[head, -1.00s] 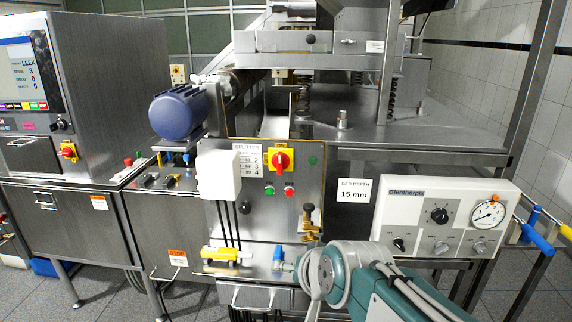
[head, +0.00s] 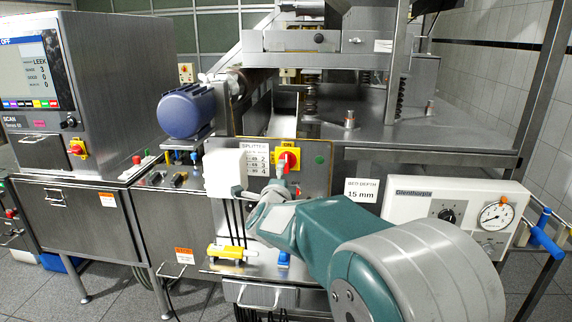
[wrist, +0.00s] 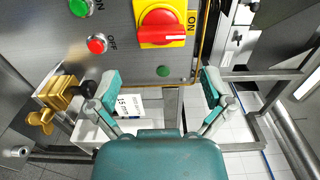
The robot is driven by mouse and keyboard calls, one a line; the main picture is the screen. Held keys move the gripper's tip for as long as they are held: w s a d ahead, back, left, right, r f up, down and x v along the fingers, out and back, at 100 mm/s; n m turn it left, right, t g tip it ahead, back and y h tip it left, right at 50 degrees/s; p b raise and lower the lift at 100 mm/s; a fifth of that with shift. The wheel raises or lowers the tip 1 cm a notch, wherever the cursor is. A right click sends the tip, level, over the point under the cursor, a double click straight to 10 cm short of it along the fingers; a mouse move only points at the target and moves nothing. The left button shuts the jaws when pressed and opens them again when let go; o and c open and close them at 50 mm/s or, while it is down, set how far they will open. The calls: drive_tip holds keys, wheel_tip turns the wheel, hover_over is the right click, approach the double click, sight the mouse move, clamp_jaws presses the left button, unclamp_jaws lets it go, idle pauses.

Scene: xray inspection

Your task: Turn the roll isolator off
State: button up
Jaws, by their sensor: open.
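A red rotary isolator on a yellow plate (head: 288,158) is on the steel splitter panel (head: 315,178). It also shows at the top of the wrist view (wrist: 161,20), where its red handle lies along the line toward the ON mark on the plate's right side. My gripper (head: 262,184) is in front of the panel, just below the isolator in the head view. In the wrist view my gripper (wrist: 160,76) has its two fingers spread wide with nothing between them, apart from the isolator. No label naming the roll isolator is readable.
A green button (wrist: 79,7) and a red button (wrist: 97,44) sit beside the isolator. A brass fitting with a black knob (wrist: 58,94) sticks out nearby. A white box (head: 224,174) is left of my gripper. Another red-yellow switch (head: 77,148) is on the scanner cabinet.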

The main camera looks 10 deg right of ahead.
sight(286, 173)
drive_tip(key=x, duration=0.8)
drive_tip(key=shift+w+d+f, duration=0.1)
drive_tip(key=shift+w, duration=0.2)
drive_tip(key=c, duration=0.8)
